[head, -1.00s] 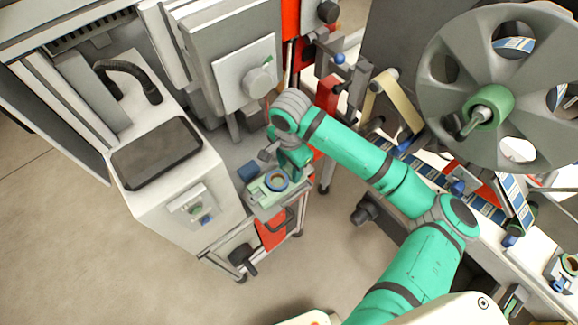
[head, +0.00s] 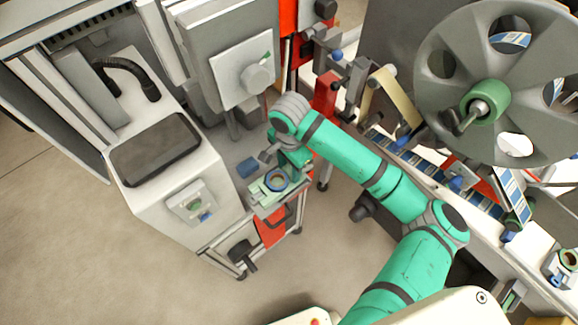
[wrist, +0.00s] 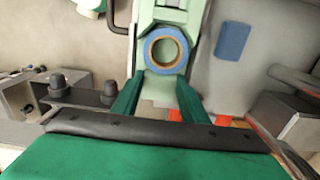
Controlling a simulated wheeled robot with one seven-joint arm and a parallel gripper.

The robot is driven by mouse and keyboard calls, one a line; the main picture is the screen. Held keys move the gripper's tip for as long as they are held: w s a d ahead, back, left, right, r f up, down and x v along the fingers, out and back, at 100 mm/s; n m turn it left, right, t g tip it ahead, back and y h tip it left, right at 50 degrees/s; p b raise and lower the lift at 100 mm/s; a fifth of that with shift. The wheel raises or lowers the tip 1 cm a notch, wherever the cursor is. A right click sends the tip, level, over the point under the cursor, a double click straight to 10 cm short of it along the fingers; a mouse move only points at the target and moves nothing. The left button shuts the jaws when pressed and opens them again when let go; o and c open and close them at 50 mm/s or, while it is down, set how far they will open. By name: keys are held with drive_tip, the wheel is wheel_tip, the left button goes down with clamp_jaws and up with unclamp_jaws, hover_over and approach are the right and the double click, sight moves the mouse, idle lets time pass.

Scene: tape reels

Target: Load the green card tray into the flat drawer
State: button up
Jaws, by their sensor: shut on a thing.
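A pale green tray (head: 258,194), which I take as the green card tray, is at the front of the grey cart top, with a blue-rimmed ring (head: 276,179) on it. In the wrist view the tray (wrist: 145,20) and ring (wrist: 165,48) lie straight ahead. My gripper (wrist: 158,98) is shut on the near end of the tray, one green finger on each side. In the head view my gripper (head: 291,163) is partly hidden by my arm. Whether the tray touches the surface, I cannot tell. I cannot make out the flat drawer with certainty.
A blue block (head: 247,168) lies beside the tray; it also shows in the wrist view (wrist: 233,40). A white cabinet with a dark screen (head: 156,151) stands left. A red panel (head: 270,229) is below the tray. A large grey reel (head: 440,75) is at right.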

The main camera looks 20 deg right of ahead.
drive_tip(key=shift+f, duration=0.4)
drive_tip(key=o, duration=1.2)
drive_tip(key=shift+o, duration=0.2)
drive_tip(key=shift+r, duration=3.75)
drive_tip(key=shift+w, duration=0.1)
